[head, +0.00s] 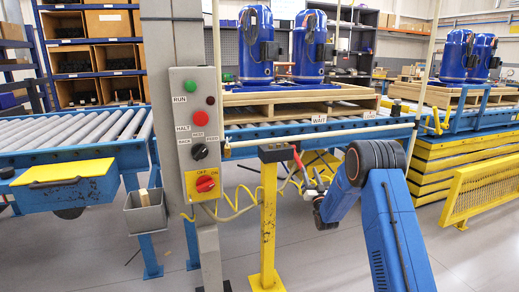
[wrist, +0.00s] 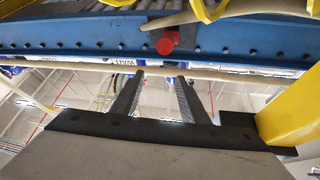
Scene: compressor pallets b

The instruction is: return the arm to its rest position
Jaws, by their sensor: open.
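My blue arm (head: 395,235) rises from the lower right of the head view, bends at a black elbow joint (head: 375,156) and reaches down and left. My gripper (head: 312,188) is at its end, just right of the yellow post (head: 268,222) and in front of the conveyor. It is small and partly hidden there. In the wrist view my gripper (wrist: 160,80) shows two dark fingers apart, with nothing between them. They point towards the pale rail (wrist: 220,75) and blue conveyor beam (wrist: 100,38).
A grey control post with a button box (head: 198,135) stands left of the arm. Blue compressors (head: 308,45) stand on a wooden pallet (head: 300,95) on the conveyor. A yellow barrier (head: 482,190) is at the right. A red knob (wrist: 168,42) shows near the fingers. Floor (head: 335,262) is open below.

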